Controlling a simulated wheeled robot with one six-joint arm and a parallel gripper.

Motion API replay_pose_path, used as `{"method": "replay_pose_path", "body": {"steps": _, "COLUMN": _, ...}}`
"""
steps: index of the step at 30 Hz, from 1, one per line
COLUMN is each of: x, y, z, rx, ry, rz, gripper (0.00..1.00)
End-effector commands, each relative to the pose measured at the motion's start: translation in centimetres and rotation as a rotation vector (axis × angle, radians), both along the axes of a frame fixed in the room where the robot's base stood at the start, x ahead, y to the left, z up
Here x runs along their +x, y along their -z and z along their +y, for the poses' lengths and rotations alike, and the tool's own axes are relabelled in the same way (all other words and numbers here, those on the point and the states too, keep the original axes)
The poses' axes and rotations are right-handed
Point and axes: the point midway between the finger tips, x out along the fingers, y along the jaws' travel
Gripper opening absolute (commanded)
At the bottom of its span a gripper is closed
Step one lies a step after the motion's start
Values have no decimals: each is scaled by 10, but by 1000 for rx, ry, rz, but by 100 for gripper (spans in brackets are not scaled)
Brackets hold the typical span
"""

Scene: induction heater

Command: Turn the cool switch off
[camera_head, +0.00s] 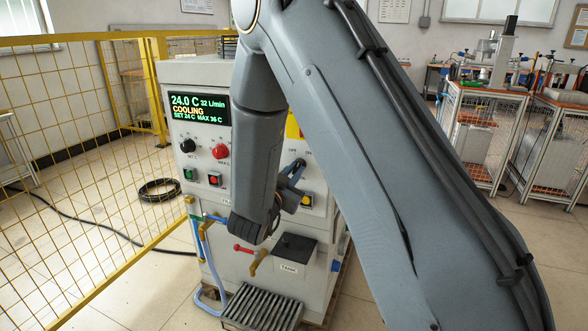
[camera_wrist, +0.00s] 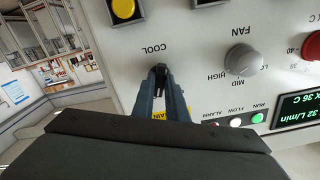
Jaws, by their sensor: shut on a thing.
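The cool switch (camera_wrist: 158,70) is a small black lever on the grey panel, beside the upside-down COOL label in the wrist view. My gripper (camera_wrist: 160,85) is shut on it, with both blue-grey fingers around the lever. The fingers hide most of the switch, and I cannot tell its exact position. In the head view my gripper (camera_head: 297,165) is at the panel's right part, and my arm hides much of the machine there. The display (camera_head: 199,108) reads 24.0 C, 32 L/min, COOLING, SET 24 C and MAX 36 C.
In the wrist view a grey FAN knob (camera_wrist: 242,62), a yellow button (camera_wrist: 124,9) and indicator lamps (camera_wrist: 236,122) are close to my gripper. A red-handled valve (camera_head: 243,249) and a slatted grate (camera_head: 262,308) are lower down. A yellow mesh fence (camera_head: 88,150) stands at left.

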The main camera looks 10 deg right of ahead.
Motion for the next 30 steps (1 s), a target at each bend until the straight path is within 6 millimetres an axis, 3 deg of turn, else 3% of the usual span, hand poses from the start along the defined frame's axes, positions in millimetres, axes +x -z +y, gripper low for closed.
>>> {"method": "replay_pose_path", "body": {"steps": 18, "x": -1, "y": -2, "z": 1, "rx": -456, "ry": -3, "rz": 331, "gripper": 0}}
{"method": "replay_pose_path", "body": {"steps": 30, "x": 0, "y": -2, "z": 1, "rx": -665, "ry": -3, "rz": 479, "gripper": 0}}
